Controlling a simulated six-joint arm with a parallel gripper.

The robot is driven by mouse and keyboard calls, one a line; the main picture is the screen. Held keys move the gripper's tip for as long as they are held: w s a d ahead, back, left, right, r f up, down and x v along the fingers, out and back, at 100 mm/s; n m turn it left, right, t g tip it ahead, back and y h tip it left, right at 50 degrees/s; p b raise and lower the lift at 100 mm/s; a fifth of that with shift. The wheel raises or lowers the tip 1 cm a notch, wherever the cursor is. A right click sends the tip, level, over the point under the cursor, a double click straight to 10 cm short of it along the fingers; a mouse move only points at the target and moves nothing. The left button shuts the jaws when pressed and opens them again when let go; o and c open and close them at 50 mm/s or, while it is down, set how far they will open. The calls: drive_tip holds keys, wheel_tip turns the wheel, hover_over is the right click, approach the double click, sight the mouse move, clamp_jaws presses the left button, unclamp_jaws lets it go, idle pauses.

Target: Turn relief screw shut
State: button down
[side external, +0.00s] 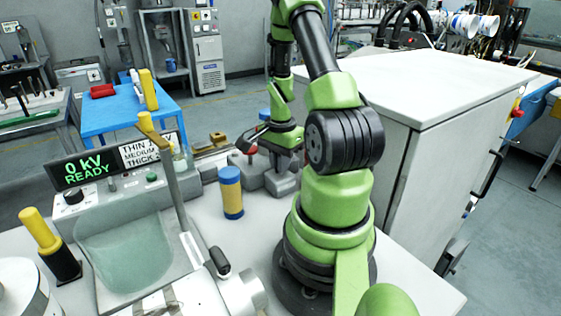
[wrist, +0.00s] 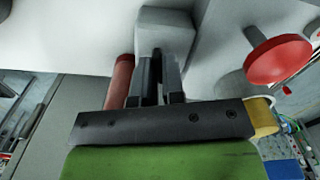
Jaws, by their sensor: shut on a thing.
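In the wrist view my gripper (wrist: 158,64) is shut at the face of a pale grey block (wrist: 165,18). The small part between the fingertips, apparently the relief screw, is almost wholly hidden by the fingers, so its turn angle cannot be told. A red cylinder (wrist: 121,78) stands just left of the fingers. In the side view my gripper (side external: 252,137) is low over the bench, close to grey equipment (side external: 281,182), and the screw cannot be made out there.
A red mushroom-shaped knob (wrist: 278,60) is right of the fingers in the wrist view. A blue and yellow cylinder (side external: 231,193) stands on the bench left of my arm. A machine with a lit display (side external: 85,168) is farther left. A large white cabinet (side external: 440,85) is at right.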

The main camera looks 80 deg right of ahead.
drive_tip(key=shift+a+m, duration=0.1)
drive_tip(key=shift+m, duration=1.6)
drive_tip(key=c, duration=1.2)
unclamp_jaws()
wheel_tip(320, 180, up, 10)
drive_tip(key=shift+f, duration=0.1)
drive_tip(key=shift+w, duration=0.1)
